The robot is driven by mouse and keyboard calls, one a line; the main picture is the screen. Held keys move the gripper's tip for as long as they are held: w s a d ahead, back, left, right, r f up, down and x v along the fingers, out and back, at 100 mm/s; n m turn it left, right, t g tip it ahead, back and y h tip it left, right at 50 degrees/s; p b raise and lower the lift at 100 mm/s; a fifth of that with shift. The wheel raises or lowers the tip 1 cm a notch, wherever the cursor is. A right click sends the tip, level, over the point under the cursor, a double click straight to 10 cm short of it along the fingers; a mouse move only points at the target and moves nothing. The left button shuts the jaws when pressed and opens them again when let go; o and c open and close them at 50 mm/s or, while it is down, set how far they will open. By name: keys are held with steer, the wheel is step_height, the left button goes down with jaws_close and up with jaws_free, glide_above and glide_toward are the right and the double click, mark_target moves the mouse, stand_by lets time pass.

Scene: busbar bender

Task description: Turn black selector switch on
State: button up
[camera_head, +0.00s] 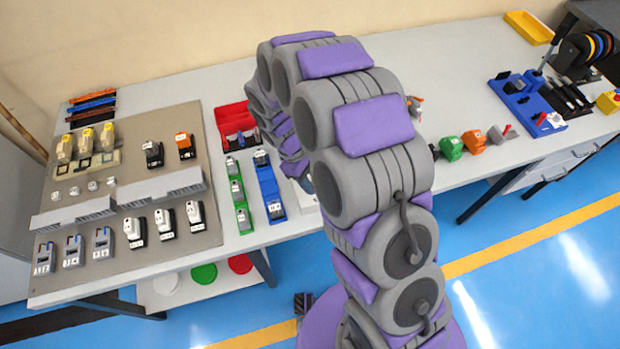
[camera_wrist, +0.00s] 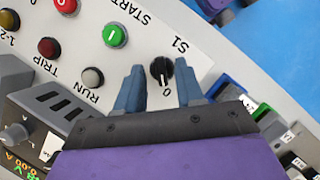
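The black selector switch (camera_wrist: 162,70) is a round knob on a white panel (camera_wrist: 195,60) in the wrist view. It lies between the labels S1 and 0, and its pale mark appears to point toward the 0. My gripper (camera_wrist: 158,78) is open, with one blue-grey finger on each side of the knob. Gaps show between the fingers and the knob in this view, and I cannot tell how deep the fingertips reach. In the head view my arm hides the gripper and the switch.
A green START button (camera_wrist: 115,36), a red TRIP lamp (camera_wrist: 48,47) and a pale RUN lamp (camera_wrist: 92,78) share the panel. In the head view, blue (camera_head: 270,190) and green (camera_head: 238,195) rails lie left of my arm on the grey table (camera_head: 450,60).

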steer(key=shift+a, duration=0.15)
jaws_close()
stand_by(0.4)
steer(key=m+p, duration=0.1)
steer(key=m+g+p, duration=0.1)
steer(key=m+p, duration=0.1)
steer(key=shift+d+r+m+y, duration=0.1)
steer(key=shift+d+m+y, duration=0.1)
steer(key=shift+m+y, duration=0.1)
steer(key=m+y+p, duration=0.1)
steer(key=m+p, duration=0.1)
steer(key=m+g+y+p, duration=0.1)
steer(key=m, duration=0.2)
steer(key=shift+w+d+p, duration=0.2)
steer(key=shift+p, duration=0.15)
steer(key=m+y+p, duration=0.1)
steer(key=m, duration=0.1)
steer(key=m+p, duration=0.1)
steer(key=m, duration=0.2)
steer(key=shift+s+d+y+p, duration=0.1)
steer(key=shift+d+y+p, duration=0.05)
steer(key=shift+y+p, duration=0.2)
steer(key=shift+d+m+y+p, duration=0.15)
steer(key=shift+m+y+p, duration=0.85)
steer(key=shift+m, duration=1.1)
